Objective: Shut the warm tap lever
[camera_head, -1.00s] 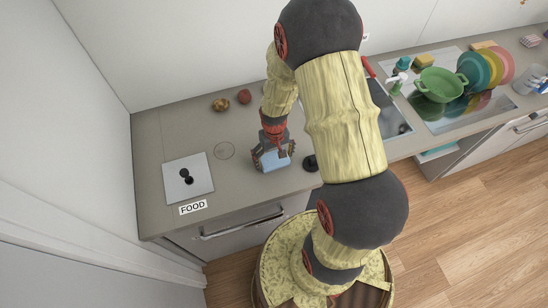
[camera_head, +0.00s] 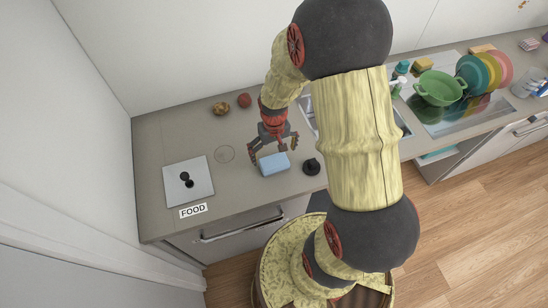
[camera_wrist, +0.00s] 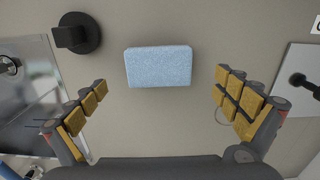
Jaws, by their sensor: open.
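My gripper (camera_head: 273,150) is open and empty, just behind and above a light blue block (camera_head: 274,165) on the counter. In the wrist view its fingers are spread wide, with the block (camera_wrist: 159,66) ahead of them, untouched. I cannot make out a lever marked as the warm tap. The sink (camera_head: 403,122) is mostly hidden behind my arm. In the wrist view, part of the sink (camera_wrist: 28,100) shows at left, with a small round metal fitting (camera_wrist: 8,65) at its edge.
A black knob (camera_head: 311,167) stands right of the block. Two round foods (camera_head: 221,108) sit at the back.

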